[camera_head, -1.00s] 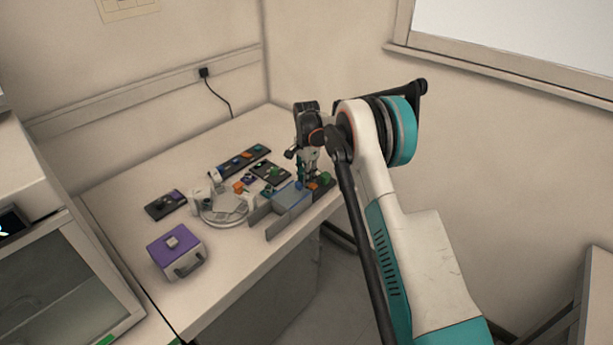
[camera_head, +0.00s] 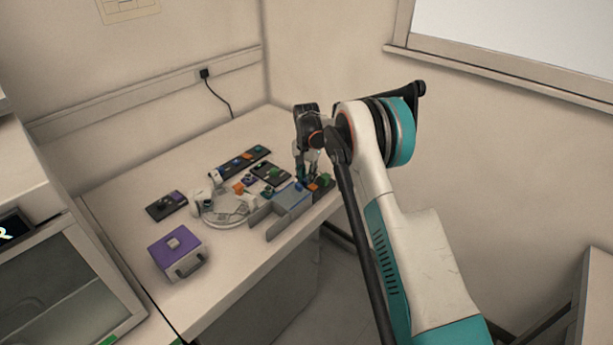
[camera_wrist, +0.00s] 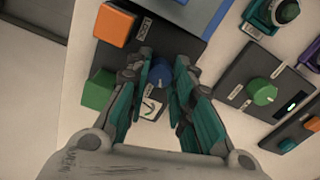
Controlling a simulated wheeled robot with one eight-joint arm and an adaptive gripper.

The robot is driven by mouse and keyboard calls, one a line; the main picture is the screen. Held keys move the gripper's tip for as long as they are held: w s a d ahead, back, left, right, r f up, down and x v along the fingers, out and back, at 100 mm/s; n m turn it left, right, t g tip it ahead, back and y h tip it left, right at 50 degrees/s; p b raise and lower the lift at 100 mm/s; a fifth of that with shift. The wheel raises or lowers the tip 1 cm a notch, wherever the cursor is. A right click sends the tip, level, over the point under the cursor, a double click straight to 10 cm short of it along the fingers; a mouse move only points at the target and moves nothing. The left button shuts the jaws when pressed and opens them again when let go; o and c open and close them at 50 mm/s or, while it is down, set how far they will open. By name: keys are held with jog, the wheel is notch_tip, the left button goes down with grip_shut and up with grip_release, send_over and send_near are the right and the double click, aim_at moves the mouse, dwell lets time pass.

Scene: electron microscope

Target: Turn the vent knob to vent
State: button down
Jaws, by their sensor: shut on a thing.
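A blue round knob (camera_wrist: 161,74) sits on a dark panel (camera_wrist: 170,42) in the wrist view. A small white label with a green curved mark (camera_wrist: 151,105) lies beside it, and I cannot read its lettering. My gripper (camera_wrist: 165,62) points down at the panel with its teal fingers on either side of the blue knob, shut on it. In the head view my gripper (camera_head: 307,179) is down at the table's right part, and the fingers hide part of the panel. I cannot tell the knob's exact setting.
An orange block (camera_wrist: 115,25) and a green block (camera_wrist: 97,90) stand close to the fingers. Another panel with a green knob (camera_wrist: 263,94) lies to the right. In the head view, a purple box (camera_head: 175,250) and a round white device (camera_head: 225,212) stand on the table.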

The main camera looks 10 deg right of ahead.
jog(key=n, duration=0.6)
jog(key=shift+n+p, duration=0.3)
jog(key=shift+p, duration=0.05)
jog(key=n, duration=0.5)
jog(key=shift+n, duration=0.4)
jog(key=c, duration=1.4)
grip_release()
notch_tip(320, 180, up, 12)
jog(key=shift+r, duration=0.15)
